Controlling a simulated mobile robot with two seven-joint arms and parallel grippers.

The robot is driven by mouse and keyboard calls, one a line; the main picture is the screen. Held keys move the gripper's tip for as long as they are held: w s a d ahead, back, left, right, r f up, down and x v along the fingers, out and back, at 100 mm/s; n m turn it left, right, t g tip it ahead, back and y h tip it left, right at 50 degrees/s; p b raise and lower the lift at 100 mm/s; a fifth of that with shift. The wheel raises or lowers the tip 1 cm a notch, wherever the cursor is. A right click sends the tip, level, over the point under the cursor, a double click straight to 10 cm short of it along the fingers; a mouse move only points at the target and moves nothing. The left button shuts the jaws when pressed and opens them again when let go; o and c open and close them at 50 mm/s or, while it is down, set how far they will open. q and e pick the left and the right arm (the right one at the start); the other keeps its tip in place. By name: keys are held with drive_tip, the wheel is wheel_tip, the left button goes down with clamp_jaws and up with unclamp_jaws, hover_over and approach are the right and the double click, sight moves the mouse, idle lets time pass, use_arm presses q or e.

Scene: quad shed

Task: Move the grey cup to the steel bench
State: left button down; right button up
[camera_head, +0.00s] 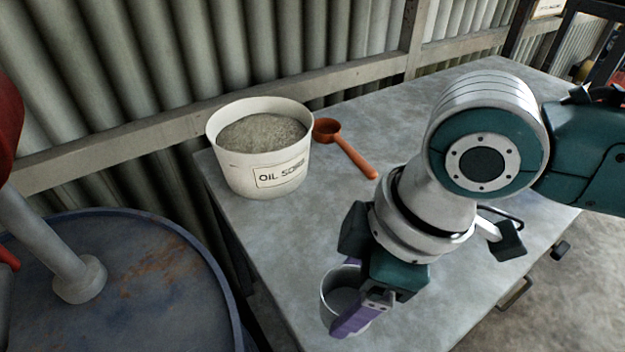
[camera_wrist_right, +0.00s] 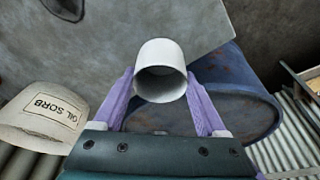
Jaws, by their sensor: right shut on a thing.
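The grey cup (camera_head: 338,296) is between the purple fingers of my right gripper (camera_head: 354,292), partly hidden by it in the head view. In the right wrist view, the cup (camera_wrist_right: 160,62) sits between both fingertips of the gripper (camera_wrist_right: 162,90), its open mouth toward the camera. The gripper is shut on the cup. The cup appears over the front-left part of the grey bench top (camera_head: 265,235), near its left edge; I cannot tell whether it touches the top. My left gripper is not in view.
A white OIL SORB tub (camera_head: 235,170) of grey granules stands at the bench's back left. An orange scoop (camera_head: 350,152) lies beside it. A blue rusty drum (camera_head: 150,285) with an upright pipe stands left of the bench. Corrugated wall (camera_head: 290,40) runs behind.

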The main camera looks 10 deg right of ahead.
sight(342, 309)
drive_tip(key=shift+f, duration=1.6)
drive_tip(key=shift+f+b, duration=0.15)
drive_tip(key=shift+b, duration=0.2)
drive_tip(key=o, duration=1.3)
drive_tip(key=shift+r, duration=0.2)
